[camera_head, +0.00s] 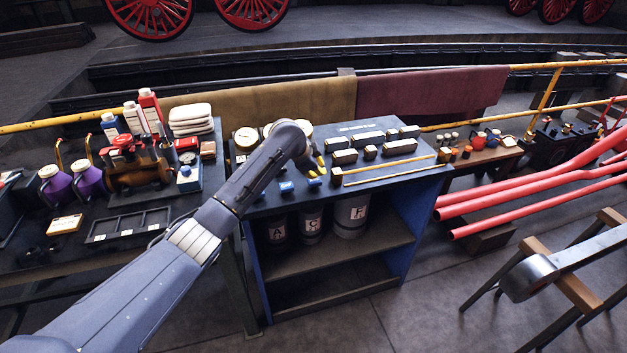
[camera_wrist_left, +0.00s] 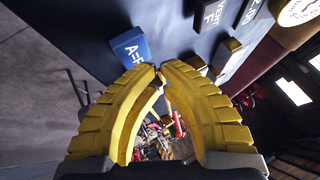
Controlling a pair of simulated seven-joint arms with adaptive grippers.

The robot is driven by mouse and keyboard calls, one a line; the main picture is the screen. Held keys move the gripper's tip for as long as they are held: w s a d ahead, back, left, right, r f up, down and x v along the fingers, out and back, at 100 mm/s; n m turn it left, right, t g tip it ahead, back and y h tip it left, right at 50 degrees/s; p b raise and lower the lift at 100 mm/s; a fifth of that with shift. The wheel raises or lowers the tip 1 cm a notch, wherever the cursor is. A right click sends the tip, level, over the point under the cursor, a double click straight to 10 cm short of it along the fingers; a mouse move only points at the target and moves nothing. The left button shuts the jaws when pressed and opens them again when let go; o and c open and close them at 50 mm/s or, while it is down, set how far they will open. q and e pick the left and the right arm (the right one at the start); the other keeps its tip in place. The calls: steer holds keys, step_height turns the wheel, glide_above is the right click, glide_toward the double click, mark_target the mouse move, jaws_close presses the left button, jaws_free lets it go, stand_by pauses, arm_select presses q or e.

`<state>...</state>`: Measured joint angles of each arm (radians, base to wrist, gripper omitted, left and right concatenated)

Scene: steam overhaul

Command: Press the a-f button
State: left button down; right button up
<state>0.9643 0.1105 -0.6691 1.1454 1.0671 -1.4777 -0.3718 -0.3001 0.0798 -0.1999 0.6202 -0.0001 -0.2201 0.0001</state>
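The a-f button, a blue block with a white label that seems to read A=F (camera_wrist_left: 128,47), sits on the dark panel just beyond my left fingertips in the left wrist view. In the head view two small blue blocks, one at left (camera_head: 286,187) and one at right (camera_head: 314,183), lie near the bench's front edge; their labels are too small to read. My left gripper (camera_head: 318,168) is over the bench close to the right block. Its yellow fingers (camera_wrist_left: 159,73) are brought together at the tips, with nothing between them. Contact with the button cannot be told. My right gripper is not in view.
Labelled blocks (camera_head: 370,138) and yellow rods (camera_head: 390,174) lie on the panel to the right. Gauges (camera_head: 246,138) stand behind my arm. Labelled canisters (camera_head: 351,216) stand on the shelf below. A cluttered table with a brown valve body (camera_head: 138,176) is at left.

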arm_select(q)
steer(key=shift+r, duration=2.9)
